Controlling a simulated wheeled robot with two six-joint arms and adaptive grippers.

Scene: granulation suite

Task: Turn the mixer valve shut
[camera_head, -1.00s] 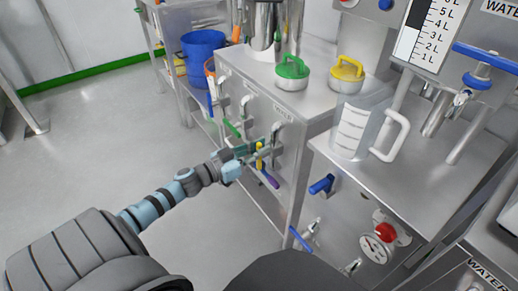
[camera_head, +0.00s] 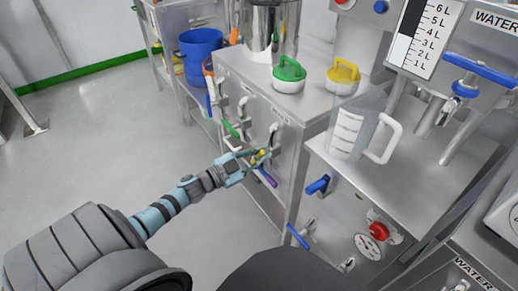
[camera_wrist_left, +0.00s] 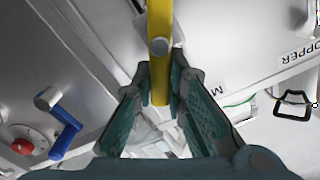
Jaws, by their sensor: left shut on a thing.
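A yellow valve handle (camera_wrist_left: 160,70) runs down the middle of the left wrist view, between the teal finger pads of my left gripper (camera_wrist_left: 165,90). Part of the label beside it shows, starting with M. My left gripper (camera_head: 260,157) is shut on the yellow handle at the front panel of the steel cabinet (camera_head: 235,75) in the head view. There the fingers hide most of the handle. My right gripper is not in view.
A green handle (camera_head: 231,130) is left of my gripper, and a purple handle (camera_head: 266,178) is just below it. A blue-handled valve (camera_head: 318,185) sticks out from the right cabinet. A clear jug (camera_head: 352,130) stands on top. Open floor lies to the left.

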